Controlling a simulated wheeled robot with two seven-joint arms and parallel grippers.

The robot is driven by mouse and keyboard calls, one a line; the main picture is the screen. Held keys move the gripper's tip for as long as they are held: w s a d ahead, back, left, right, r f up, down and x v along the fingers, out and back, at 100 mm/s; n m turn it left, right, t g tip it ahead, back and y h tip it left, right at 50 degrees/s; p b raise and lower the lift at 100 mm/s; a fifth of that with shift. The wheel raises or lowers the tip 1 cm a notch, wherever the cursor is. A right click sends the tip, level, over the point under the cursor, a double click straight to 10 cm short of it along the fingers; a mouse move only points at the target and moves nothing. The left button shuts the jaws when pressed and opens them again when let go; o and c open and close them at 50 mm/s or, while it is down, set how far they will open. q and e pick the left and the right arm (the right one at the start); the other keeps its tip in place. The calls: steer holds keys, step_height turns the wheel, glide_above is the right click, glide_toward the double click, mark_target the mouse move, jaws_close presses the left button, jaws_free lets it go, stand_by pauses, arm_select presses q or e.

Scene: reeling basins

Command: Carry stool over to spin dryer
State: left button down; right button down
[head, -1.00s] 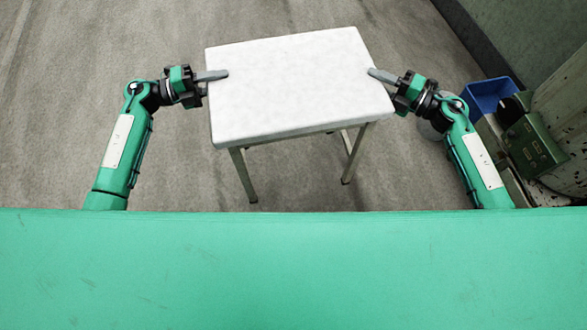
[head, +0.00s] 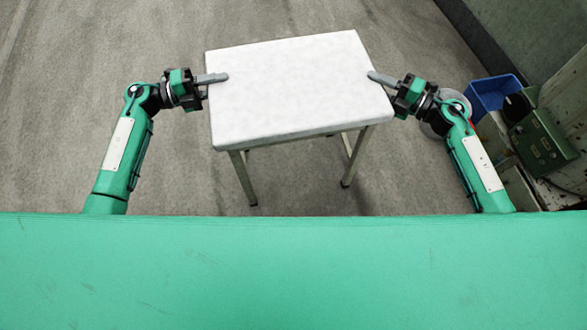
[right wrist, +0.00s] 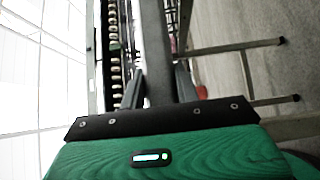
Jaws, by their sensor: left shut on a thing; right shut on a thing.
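The stool (head: 295,90) has a white padded seat and thin metal legs, and it is in the middle of the head view. My left gripper (head: 222,78) is shut on the left edge of its seat. My right gripper (head: 376,77) is shut on the right edge. The right wrist view shows the right gripper's fingers (right wrist: 160,88) on either side of the seat edge, with metal legs (right wrist: 230,47) reaching right. I cannot tell for sure whether the feet touch the floor. I cannot make out a spin dryer for certain.
At the right stand a blue bin (head: 492,94), a green box (head: 543,142) on a worn, pale cabinet, and a round grey object (head: 455,103) partly behind my right arm. A wall (head: 530,45) runs along the upper right. The concrete floor (head: 130,40) at left is clear.

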arm_select(q)
steer(key=shift+a+f+b, duration=0.1)
steer(key=shift+f+b, duration=0.3)
steer(key=shift+b, duration=0.05)
arm_select(e)
steer(key=shift+w+d+f, duration=0.15)
steer(key=shift+f, duration=0.15)
arm_select(q)
steer(key=c, duration=1.4)
jaws_free()
steer(key=shift+f, duration=0.2)
arm_select(e)
steer(key=c, duration=1.4)
jaws_free()
steer(key=shift+f, duration=0.2)
arm_select(q)
steer(key=o, duration=0.4)
steer(key=shift+r, duration=0.1)
arm_select(e)
steer(key=o, duration=0.4)
steer(key=shift+c, duration=0.2)
steer(key=shift+s, duration=0.2)
arm_select(q)
steer(key=v, duration=1.2)
steer(key=shift+s, duration=0.1)
arm_select(e)
steer(key=v, duration=1.1)
steer(key=shift+s+d, duration=0.2)
steer(key=shift+d, duration=0.15)
